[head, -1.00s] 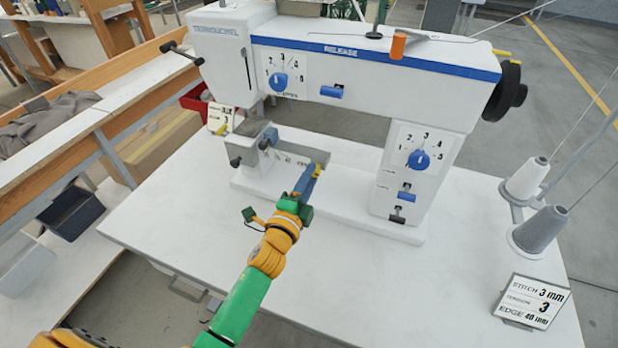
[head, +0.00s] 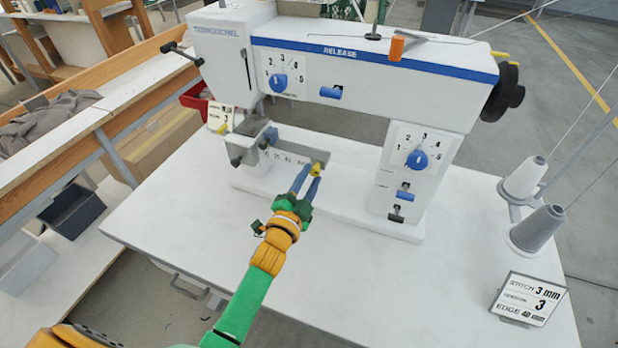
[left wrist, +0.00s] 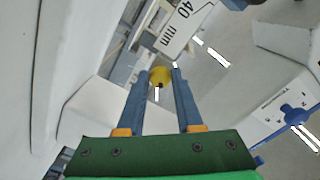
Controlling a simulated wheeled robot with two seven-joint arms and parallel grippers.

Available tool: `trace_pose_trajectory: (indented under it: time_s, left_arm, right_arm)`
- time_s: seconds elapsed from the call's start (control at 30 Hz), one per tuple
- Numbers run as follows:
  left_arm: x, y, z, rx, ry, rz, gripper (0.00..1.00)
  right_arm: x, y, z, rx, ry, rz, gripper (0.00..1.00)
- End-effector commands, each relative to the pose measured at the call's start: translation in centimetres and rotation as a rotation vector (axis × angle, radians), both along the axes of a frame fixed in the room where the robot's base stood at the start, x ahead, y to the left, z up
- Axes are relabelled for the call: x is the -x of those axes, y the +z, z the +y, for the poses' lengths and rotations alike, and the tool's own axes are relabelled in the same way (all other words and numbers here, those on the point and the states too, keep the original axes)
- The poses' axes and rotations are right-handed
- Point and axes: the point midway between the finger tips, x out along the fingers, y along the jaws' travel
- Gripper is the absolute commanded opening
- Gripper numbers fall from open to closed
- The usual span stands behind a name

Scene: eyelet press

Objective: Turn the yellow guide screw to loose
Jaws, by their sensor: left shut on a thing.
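The yellow guide screw (head: 317,168) sits at the right end of the grey edge guide (head: 290,157), low on the machine. My left gripper (head: 312,172) reaches it from the front. Its two blue fingers are on either side of the screw and shut on it. In the left wrist view the round yellow screw (left wrist: 160,76) is between the fingertips (left wrist: 161,72), with a white mark below it. A plate reading 40 mm (left wrist: 180,25) lies just beyond the screw. My right gripper is in neither view.
The white machine (head: 370,85) arches over the guide, its column at the right carrying a blue dial (head: 416,159) and blue levers. A card (head: 529,299) reads stitch 3 mm, tension 3, edge 40 mm. Thread cones (head: 537,229) stand at the right. The front tabletop is clear.

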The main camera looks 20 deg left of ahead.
Motion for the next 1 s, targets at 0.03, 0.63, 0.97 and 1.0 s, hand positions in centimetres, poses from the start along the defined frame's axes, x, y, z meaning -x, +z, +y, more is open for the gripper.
trace_pose_trajectory:
  time_s: [0.03, 0.63, 0.97, 1.0]
  left_arm:
    - [-0.1, 0.4, 0.0, 0.003, -0.002, -0.009, 0.0]
    - [0.0, 0.2, 0.0, 0.003, -0.001, -0.006, 0.62]
    - [2.7, 0.0, 0.1, 0.003, -0.001, -0.001, 0.62]
    - [3.6, -0.1, 0.1, 0.003, -0.001, -0.001, 0.62]
  right_arm:
    - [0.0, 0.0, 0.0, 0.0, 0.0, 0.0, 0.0]
    - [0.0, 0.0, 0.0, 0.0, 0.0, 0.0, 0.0]
    - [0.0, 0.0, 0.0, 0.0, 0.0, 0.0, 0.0]
    - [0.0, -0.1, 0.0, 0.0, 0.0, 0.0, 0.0]
